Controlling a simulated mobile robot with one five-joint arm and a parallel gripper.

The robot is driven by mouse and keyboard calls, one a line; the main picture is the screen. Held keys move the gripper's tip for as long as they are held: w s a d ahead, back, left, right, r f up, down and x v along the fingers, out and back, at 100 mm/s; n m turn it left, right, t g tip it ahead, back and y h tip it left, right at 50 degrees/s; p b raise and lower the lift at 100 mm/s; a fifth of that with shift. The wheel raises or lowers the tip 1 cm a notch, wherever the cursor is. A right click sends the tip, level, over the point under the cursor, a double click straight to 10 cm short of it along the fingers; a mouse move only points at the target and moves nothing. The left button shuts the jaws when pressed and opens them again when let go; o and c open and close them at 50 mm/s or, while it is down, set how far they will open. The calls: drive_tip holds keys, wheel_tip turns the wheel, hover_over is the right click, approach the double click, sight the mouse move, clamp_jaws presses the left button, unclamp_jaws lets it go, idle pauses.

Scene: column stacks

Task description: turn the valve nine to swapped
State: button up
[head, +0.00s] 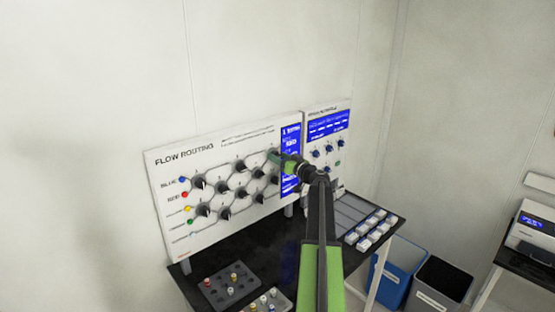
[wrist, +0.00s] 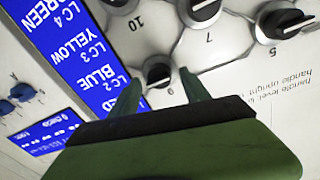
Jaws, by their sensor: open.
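The flow routing panel (head: 165,215) stands upright with rows of black valve knobs on grey pipe lines. In the wrist view, which is upside down, valve nine (wrist: 159,74) is a black round knob with a pale handle mark, beside its printed number. My gripper (wrist: 161,82) is open, with one green finger on each side of valve nine. I cannot tell whether the fingers touch it. In the head view my gripper (head: 277,158) is at the panel's upper right and hides this knob.
Knobs seven (wrist: 200,11) and five (wrist: 284,20) sit to the right in the wrist view. A blue routing screen (wrist: 75,62) lies to the left. A second panel (head: 328,140), dark bench (head: 238,250), vial rack (head: 232,286) and bins (head: 440,284) are around.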

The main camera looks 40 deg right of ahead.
drive_tip(key=shift+w, duration=0.15)
clamp_jaws()
drive_tip(key=shift+m, duration=0.9)
drive_tip(key=m+p, duration=0.1)
drive_tip(key=m, duration=0.5)
drive_tip(key=shift+d+r+m, duration=0.1)
drive_tip(key=shift+d+m, duration=0.05)
drive_tip(key=shift+m, duration=0.25)
drive_tip(key=m+y, duration=0.1)
drive_tip(key=m, duration=0.3)
drive_tip(key=shift+d+m, duration=0.15)
drive_tip(key=shift+m, duration=2.25)
